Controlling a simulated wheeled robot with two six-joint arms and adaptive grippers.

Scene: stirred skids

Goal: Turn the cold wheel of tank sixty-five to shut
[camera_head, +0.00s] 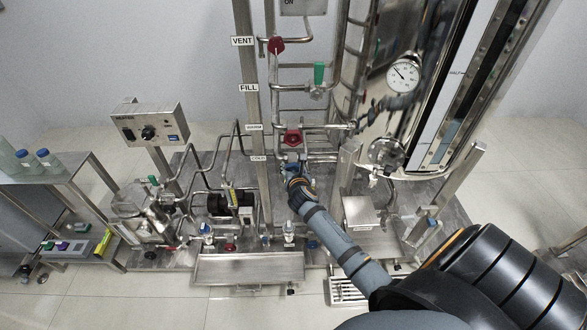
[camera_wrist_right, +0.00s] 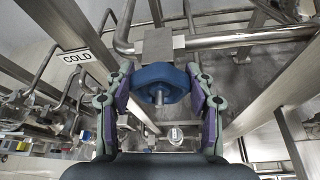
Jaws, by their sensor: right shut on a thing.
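The cold wheel is a blue lobed handwheel (camera_wrist_right: 160,84) on a pipe valve, beside a sign reading COLD (camera_wrist_right: 76,57) in the right wrist view. The sign also shows on the post in the head view (camera_head: 258,158). My right gripper (camera_wrist_right: 160,70) has one finger on each side of the wheel and is shut on it. In the head view my right gripper (camera_head: 294,168) reaches the lower pipes and mostly hides the wheel. The tall steel tank (camera_head: 400,118) stands to the right; I see no number on it. My left gripper is out of view.
A red wheel (camera_head: 292,136) sits just above my right gripper. Another red wheel (camera_head: 276,45) and a green handle (camera_head: 319,72) are higher up. Steel posts and pipes crowd both sides. A steel tray (camera_head: 248,268) lies in front, with open floor before it.

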